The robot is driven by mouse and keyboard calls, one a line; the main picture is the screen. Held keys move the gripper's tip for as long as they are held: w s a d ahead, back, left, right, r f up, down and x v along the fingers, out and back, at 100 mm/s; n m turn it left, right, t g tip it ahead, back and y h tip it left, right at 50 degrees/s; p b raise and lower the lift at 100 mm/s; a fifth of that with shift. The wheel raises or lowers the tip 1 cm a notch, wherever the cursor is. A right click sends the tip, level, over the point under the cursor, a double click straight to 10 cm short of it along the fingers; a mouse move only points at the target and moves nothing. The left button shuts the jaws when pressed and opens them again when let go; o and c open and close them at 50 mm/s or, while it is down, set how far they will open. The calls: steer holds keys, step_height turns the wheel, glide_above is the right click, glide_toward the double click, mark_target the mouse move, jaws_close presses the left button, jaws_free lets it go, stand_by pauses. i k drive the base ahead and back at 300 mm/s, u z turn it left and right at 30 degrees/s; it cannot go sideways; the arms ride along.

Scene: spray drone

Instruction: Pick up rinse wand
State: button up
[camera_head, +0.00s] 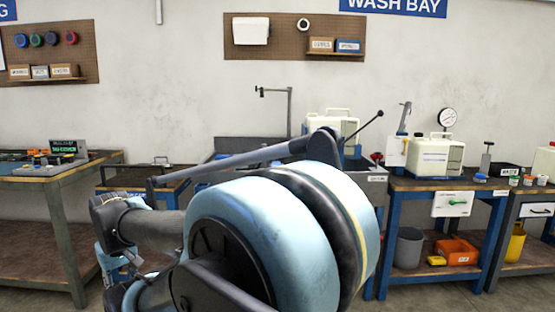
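My arm's large pale-blue joint fills the lower middle of the head view and hides part of the benches behind it. No gripper fingers show in this view. A long grey rod (235,160) slants up to the right just above my arm. A thin black rod with a knob (379,114) sticks out beyond it on the right. I cannot tell whether either is the rinse wand, or whether they are one piece. A grey sink (235,145) with a tall post-like tap (289,110) stands behind my arm.
A blue-framed bench on the right carries a cream machine (435,157), with an orange bin (457,252) and grey bucket (408,247) on its shelf. A wooden-topped bench (60,175) stands left. Pegboards (270,45) hang on the wall. Some floor shows below the benches.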

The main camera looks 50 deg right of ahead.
mark_target(264, 165)
steer(key=z, duration=0.5)
steer(key=i, duration=0.9)
steer(key=z, duration=1.15)
steer(key=i, duration=0.5)
steer(key=z, duration=0.3)
